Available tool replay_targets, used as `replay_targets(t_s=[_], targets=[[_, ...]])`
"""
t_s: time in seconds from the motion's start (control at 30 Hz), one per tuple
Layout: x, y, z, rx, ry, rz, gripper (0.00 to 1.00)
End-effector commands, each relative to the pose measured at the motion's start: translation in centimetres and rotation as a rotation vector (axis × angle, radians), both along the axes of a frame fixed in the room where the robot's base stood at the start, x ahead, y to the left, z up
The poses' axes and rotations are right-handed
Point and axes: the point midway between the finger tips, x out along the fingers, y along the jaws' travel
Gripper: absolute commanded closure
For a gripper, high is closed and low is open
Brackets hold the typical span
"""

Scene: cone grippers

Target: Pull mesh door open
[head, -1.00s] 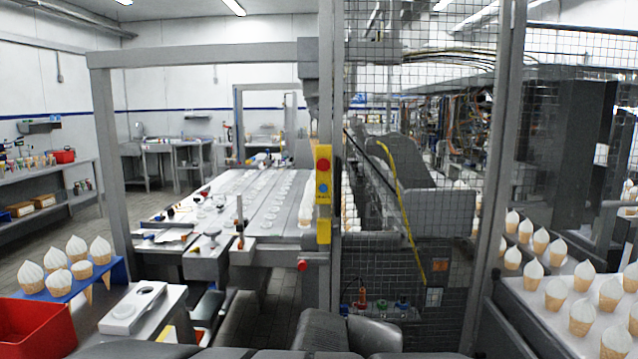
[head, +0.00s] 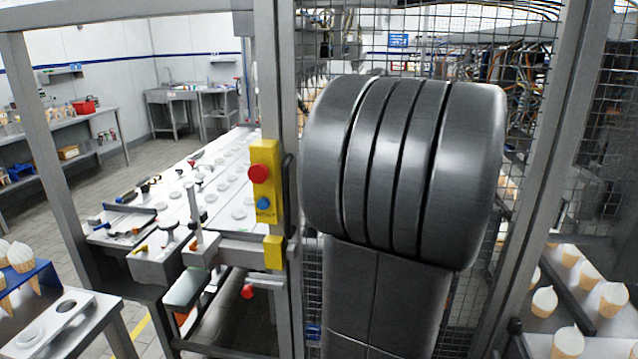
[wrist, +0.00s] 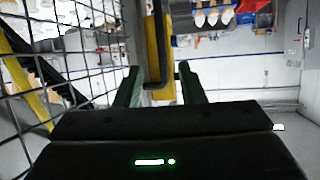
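The mesh door (head: 312,285) is a wire-grid panel between grey posts, and it stands upright in the head view. My dark arm hides much of its middle. A dark vertical handle (head: 290,185) shows beside the yellow switch box (head: 264,182). My gripper is hidden behind my arm in the head view. In the wrist view my gripper (wrist: 161,84) has its two green-grey fingers apart. The dark handle bar (wrist: 150,50) lies between or just beyond the fingertips, in front of a yellow strip. The mesh shows at the left there. I cannot tell whether the fingers touch the bar.
A long work table (head: 190,200) with tools stands left behind the fence. Cone trays (head: 600,335) are at the lower right. Machinery with cables lies behind the mesh.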

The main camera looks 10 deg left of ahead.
Motion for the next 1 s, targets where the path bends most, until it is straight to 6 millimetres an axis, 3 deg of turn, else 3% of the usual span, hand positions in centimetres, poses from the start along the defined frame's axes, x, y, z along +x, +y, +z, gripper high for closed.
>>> replay_targets(t_s=[0.23,0.8,1.0], targets=[[0.5,1.8,-0.3,0.008,-0.016,0.013,0.64],[2.6,10.9,-4.1,0.006,-0.013,0.011,0.64],[3.0,12.2,-4.8,0.005,-0.015,0.008,0.64]])
